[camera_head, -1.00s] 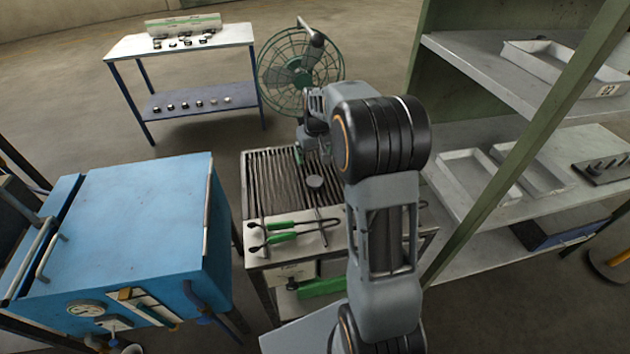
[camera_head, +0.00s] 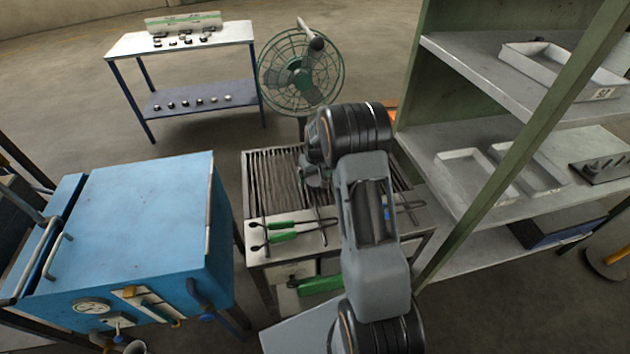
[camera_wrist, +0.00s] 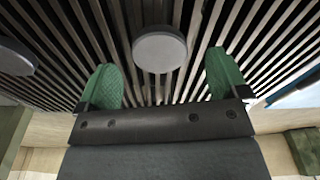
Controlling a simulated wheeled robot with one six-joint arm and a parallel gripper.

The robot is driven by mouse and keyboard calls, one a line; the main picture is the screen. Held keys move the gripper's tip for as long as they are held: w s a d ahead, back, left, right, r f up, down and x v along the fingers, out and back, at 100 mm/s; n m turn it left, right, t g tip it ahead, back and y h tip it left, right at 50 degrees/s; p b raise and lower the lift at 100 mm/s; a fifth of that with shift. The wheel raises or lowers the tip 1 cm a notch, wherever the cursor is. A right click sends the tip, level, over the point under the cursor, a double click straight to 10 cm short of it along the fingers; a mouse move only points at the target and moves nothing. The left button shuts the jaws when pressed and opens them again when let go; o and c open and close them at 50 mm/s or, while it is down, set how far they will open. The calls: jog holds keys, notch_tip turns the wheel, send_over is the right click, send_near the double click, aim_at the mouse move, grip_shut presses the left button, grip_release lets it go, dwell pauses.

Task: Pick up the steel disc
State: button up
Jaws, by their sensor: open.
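A round grey steel disc (camera_wrist: 159,48) lies on the slatted grate in the wrist view, beyond and between the two green finger pads. My gripper (camera_wrist: 160,66) is open above the grate, with nothing between its fingers that I can see held. A second, darker round disc (camera_wrist: 14,57) shows at the left edge of the wrist view, partly cut off. In the head view my arm hides both discs, and my gripper is mostly covered by the wrist over the grate (camera_head: 272,180).
Two green-handled tongs (camera_head: 285,224) lie on the table's front ledge. A blue furnace (camera_head: 140,220) stands left, a fan (camera_head: 300,75) behind, and a green-framed shelf with trays (camera_head: 470,170) close at right. A blue-legged table (camera_head: 185,40) stands farther back.

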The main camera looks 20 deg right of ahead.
aim_at(314, 182)
jog(key=shift+w+f, duration=0.2)
jog(key=shift+f, duration=1.05)
jog(key=c, duration=1.2)
jog(key=shift+c, duration=0.2)
jog(key=shift+r, duration=0.1)
